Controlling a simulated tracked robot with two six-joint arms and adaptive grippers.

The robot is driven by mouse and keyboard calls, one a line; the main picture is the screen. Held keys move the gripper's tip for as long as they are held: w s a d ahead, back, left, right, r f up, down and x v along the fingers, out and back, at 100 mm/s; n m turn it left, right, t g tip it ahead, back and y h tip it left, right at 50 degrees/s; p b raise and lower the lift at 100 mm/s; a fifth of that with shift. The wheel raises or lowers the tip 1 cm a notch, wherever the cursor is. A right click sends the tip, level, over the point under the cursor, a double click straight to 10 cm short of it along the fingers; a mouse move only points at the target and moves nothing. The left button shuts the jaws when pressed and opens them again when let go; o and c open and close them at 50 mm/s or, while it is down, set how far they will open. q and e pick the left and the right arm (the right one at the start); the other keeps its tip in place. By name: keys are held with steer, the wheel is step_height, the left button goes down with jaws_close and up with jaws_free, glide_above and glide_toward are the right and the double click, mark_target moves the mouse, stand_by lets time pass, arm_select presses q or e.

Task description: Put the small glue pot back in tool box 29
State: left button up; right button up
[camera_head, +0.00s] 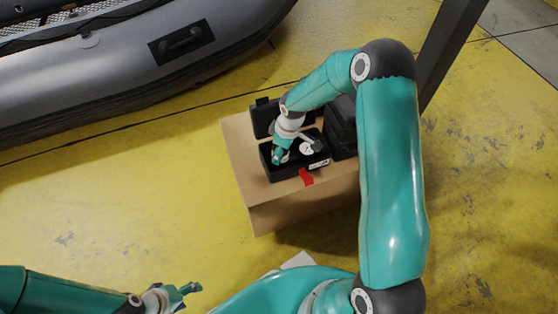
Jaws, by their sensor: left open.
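An open black tool box (287,174) stands on a cardboard-brown box, its lid (264,118) raised at the back. A white label on its front right is too small to read. A small round white-topped thing (307,148) shows in the tool box; it may be the glue pot, but I cannot tell. My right gripper (281,157) is down at the left part of the tool box, beside the white-topped thing. Its fingers are too small and hidden to judge. My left gripper (188,291) is open and appears empty, low at the bottom left, far from the tool box.
The brown box (262,217) stands on a worn yellow floor. A second black case (342,128) stands right of the tool box, partly behind my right arm. A red piece (306,177) is at the front. A grey inflatable boat (120,75) fills the upper left.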

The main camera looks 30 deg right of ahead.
steer(key=shift+f+b, duration=0.7)
steer(key=shift+f, duration=1.35)
steer(key=shift+f, duration=0.1)
steer(key=o, duration=1.2)
steer(key=shift+r, duration=0.25)
steer(key=r+p, duration=0.1)
steer(key=r, duration=0.3)
steer(key=s+r+p, duration=0.1)
steer(key=r, duration=0.2)
steer(key=d+r+p, duration=0.1)
steer(key=r+p, duration=0.1)
steer(key=r, duration=0.2)
steer(key=shift+s+r, duration=0.25)
steer(key=shift+r, duration=0.05)
